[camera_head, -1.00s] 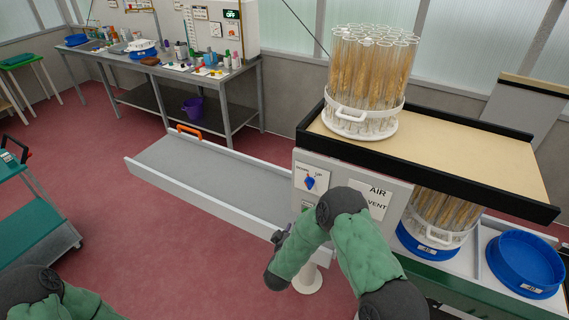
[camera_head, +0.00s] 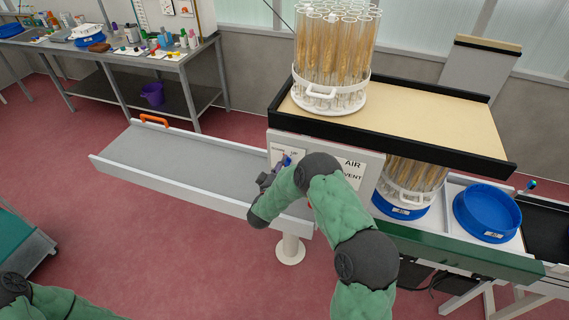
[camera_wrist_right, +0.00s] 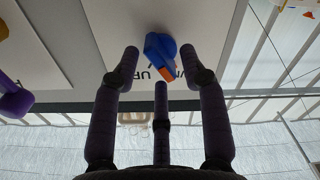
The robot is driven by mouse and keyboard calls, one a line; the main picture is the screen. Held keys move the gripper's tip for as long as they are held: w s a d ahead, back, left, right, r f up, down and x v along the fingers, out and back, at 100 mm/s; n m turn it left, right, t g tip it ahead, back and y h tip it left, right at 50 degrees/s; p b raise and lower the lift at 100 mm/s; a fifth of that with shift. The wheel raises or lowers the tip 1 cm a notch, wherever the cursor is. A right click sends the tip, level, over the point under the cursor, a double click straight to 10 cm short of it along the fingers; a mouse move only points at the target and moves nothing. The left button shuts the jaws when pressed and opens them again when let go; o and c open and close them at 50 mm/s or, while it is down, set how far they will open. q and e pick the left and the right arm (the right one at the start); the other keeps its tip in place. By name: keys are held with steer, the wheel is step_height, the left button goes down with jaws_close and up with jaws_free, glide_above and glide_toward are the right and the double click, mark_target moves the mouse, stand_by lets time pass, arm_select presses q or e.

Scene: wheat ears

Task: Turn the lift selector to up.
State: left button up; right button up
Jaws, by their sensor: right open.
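The lift selector is a blue knob (camera_head: 286,160) with an orange pointer, on a white plate on the front of the pale cabinet. It shows close up in the right wrist view (camera_wrist_right: 160,48), where lettering is partly hidden beside it. My right gripper (camera_head: 266,180) is just left of and below the knob in the head view. In the right wrist view its dark fingers (camera_wrist_right: 160,66) are open and spread around the knob's outline, with no clear contact. Of my left arm, only a green link shows at bottom left.
A grey conveyor tray (camera_head: 200,165) runs left of the cabinet. A rack of wheat tubes (camera_head: 335,60) stands on the cabinet's tan top (camera_head: 440,120). An AIR VENT sign (camera_head: 352,168) is right of the knob, and a blue basin (camera_head: 487,213) farther right.

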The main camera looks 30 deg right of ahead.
steer(key=shift+w+d, duration=0.45)
steer(key=shift+d, duration=0.05)
jaws_close()
